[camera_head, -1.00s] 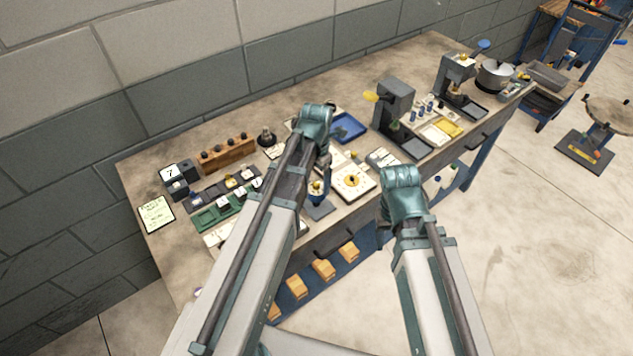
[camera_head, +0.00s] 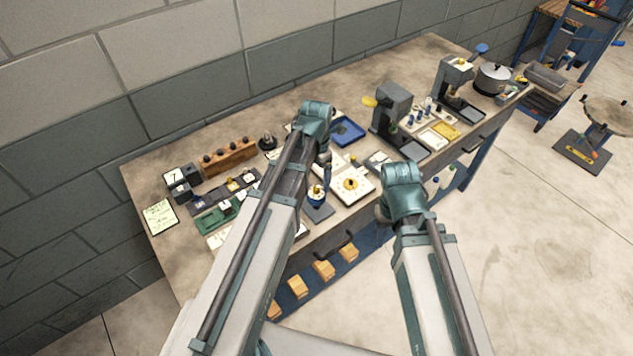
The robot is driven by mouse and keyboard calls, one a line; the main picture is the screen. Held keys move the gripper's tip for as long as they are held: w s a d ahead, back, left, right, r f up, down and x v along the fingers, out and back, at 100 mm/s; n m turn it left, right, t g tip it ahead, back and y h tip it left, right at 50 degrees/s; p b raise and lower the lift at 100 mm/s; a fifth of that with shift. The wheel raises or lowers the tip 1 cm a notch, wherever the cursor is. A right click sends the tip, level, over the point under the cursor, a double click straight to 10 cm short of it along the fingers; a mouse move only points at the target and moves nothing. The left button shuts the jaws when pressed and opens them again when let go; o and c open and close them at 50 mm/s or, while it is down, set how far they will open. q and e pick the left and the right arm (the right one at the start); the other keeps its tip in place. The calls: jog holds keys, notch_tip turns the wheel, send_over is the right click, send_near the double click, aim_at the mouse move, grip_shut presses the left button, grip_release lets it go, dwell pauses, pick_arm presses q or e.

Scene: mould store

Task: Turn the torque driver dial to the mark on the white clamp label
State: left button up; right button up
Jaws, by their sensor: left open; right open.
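A white square plate with a round yellow-centred dial (camera_head: 351,184) lies near the front edge of the bench, between my two arms. Its pointer and marks are too small to read. Just left of it stands a small blue holder with a yellow top (camera_head: 316,194) on a grey base; I cannot tell if it is the torque driver. Small white labels show around a green tray (camera_head: 214,220), and I cannot tell which is the clamp label. My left arm covers part of this area.
A card marked 7 (camera_head: 174,176), a pale green note (camera_head: 160,216) and a wooden rack (camera_head: 230,157) stand at the left. A blue tray (camera_head: 347,131) lies behind the dial. Grey presses (camera_head: 391,105) and a pot (camera_head: 493,79) stand at the right. The bench's back strip is mostly clear.

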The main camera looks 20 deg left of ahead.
aim_at(318, 189)
pick_arm(q)
jog(key=shift+r+p, duration=2.15)
jog(key=shift+r, duration=0.25)
jog(key=shift+f, duration=0.1)
jog(key=shift+s+d+f+m+b, duration=0.2)
jog(key=shift+s+d+m+b, duration=0.15)
jog(key=shift+m, duration=0.25)
jog(key=s+d+f+m+b, duration=0.2)
jog(key=s+d+m, duration=0.1)
jog(key=m, duration=0.7)
jog(key=s+d+f+m+b, duration=0.3)
jog(key=s+m, duration=0.3)
jog(key=m, duration=0.5)
jog(key=s+d+f+m+y+b, duration=0.1)
jog(key=s+d+f+m+b, duration=0.2)
jog(key=m, duration=0.8)
jog(key=shift+s+d+f, duration=0.15)
jog(key=shift+s+d, duration=0.25)
jog(key=shift+s, duration=0.4)
